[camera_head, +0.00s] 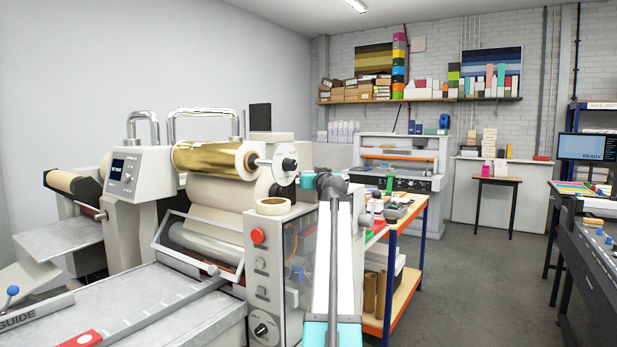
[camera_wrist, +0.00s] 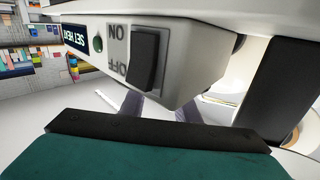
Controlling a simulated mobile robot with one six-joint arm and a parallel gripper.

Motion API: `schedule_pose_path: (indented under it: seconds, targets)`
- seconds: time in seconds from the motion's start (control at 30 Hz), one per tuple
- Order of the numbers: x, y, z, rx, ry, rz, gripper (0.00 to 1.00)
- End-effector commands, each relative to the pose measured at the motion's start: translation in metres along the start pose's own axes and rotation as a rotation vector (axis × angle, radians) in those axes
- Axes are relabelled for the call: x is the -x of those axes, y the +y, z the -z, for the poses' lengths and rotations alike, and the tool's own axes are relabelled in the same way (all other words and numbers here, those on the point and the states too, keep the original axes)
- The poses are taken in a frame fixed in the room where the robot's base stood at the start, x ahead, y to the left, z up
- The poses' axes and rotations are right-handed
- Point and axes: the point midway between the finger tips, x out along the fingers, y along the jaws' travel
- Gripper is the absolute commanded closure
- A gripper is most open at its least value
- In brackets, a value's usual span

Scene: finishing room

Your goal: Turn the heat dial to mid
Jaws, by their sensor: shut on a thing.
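In the wrist view a pale control box (camera_wrist: 190,65) fills the upper middle. It carries a lit display (camera_wrist: 74,39) reading about "SET HEAT", a small green lamp (camera_wrist: 98,44) and a black ON/OFF rocker switch (camera_wrist: 147,62), with its lettering upside down. My gripper (camera_wrist: 157,105) has two grey fingers reaching behind the lower edge of this box. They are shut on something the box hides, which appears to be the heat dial. The dial's pointer and marks cannot be seen. In the head view my arm rises at the right of the foil machine (camera_head: 262,223); the fingertips are not clearly visible.
The machine bears a gold foil roll (camera_head: 208,158), a tape roll (camera_head: 273,206) and a red button (camera_head: 257,236). A blue-legged bench (camera_head: 405,262) stands close to the right of my arm. Open floor (camera_head: 480,285) lies beyond.

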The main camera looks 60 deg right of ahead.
Motion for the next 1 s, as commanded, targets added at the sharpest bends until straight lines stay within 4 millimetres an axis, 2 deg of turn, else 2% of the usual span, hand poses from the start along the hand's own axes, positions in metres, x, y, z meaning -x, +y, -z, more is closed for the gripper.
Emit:
schedule_pose_path:
  seconds: [0.03,0.13,0.63,1.0]
  targets:
    - [-0.001,0.000,0.005,-0.003,0.009,-0.001,0.68]
    - [-0.001,0.000,0.004,-0.002,0.007,-0.001,0.53]
    - [0.006,0.001,0.000,0.000,0.002,-0.001,0.53]
    - [0.044,0.000,-0.001,0.000,0.003,-0.001,0.53]
